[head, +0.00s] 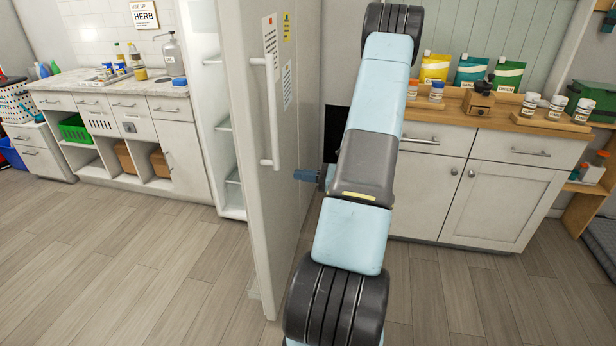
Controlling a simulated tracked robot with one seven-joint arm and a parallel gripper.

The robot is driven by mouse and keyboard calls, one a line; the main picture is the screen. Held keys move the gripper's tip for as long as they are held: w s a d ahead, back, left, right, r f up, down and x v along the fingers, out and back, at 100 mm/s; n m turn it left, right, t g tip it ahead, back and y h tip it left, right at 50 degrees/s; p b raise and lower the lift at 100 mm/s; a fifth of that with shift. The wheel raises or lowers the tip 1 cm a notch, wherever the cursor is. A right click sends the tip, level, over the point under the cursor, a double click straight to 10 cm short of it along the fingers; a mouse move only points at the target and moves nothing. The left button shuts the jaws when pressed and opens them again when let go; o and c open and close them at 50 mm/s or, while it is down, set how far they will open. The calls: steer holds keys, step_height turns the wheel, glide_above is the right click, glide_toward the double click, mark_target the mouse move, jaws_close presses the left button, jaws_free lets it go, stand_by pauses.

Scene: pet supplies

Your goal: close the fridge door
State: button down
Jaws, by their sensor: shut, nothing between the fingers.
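The white fridge door (291,140) stands open in the head view, swung out toward me. Its long white handle (267,100) runs vertically near the free edge. Papers and a yellow note are on its outer face. Part of the fridge's white interior (222,110) with shelves shows to the left, behind the door. My gripper (300,175) is shut and empty, to the right of the handle on the door's outer side. Its blue fingertips point left toward the door. I cannot tell whether they touch it. My arm hides part of the area behind it.
A counter (140,85) with bottles and a sink stands at the back left. A white cabinet (500,190) with a wooden top bearing pouches and jars stands at the right. The wooden floor (140,270) at the front left is clear.

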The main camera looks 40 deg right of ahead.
mark_target(264, 171)
steer(key=x, duration=0.9)
steer(key=shift+w+a, duration=0.25)
